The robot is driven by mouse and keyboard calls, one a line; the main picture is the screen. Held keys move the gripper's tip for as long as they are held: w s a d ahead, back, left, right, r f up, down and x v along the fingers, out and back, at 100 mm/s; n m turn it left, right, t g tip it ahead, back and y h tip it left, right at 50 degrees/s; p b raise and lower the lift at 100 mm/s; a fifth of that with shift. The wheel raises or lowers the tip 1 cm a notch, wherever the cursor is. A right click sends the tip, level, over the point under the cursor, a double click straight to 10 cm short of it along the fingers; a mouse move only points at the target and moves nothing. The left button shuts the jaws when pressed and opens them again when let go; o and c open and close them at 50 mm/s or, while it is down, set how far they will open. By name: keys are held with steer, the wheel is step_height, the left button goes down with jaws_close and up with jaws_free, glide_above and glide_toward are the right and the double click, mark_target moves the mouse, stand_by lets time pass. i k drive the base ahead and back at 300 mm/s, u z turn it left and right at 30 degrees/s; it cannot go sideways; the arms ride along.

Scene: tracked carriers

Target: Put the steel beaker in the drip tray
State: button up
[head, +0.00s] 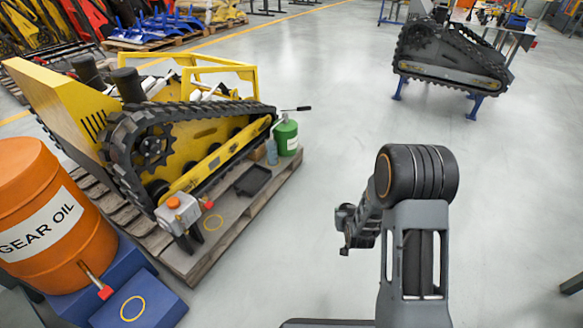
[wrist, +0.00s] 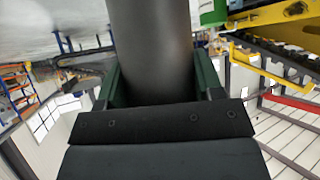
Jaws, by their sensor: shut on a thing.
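In the wrist view, a dark grey, smooth cylinder, taken to be the steel beaker (wrist: 150,45), stands between the two green-padded fingers of my gripper (wrist: 156,82). The fingers are shut on its sides; its far end runs out of the frame. In the head view my gripper (head: 350,232) is above the open floor, right of the pallet, partly behind my arm, and I cannot make out the beaker there. The black drip tray (head: 253,181) lies on the pallet beside the yellow tracked carrier, apart from my gripper. It looks empty.
The wooden pallet (head: 222,240) bears the yellow tracked carrier (head: 190,135), a green can (head: 286,137) and a small orange-capped container (head: 180,212). An orange gear oil drum (head: 40,210) stands at left. The floor between pallet and arm is clear.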

mark_target(250, 185)
steer(key=z, duration=0.2)
steer(key=i, duration=1.05)
steer(key=u, duration=0.85)
steer(key=i, duration=0.85)
steer(key=u, duration=0.8)
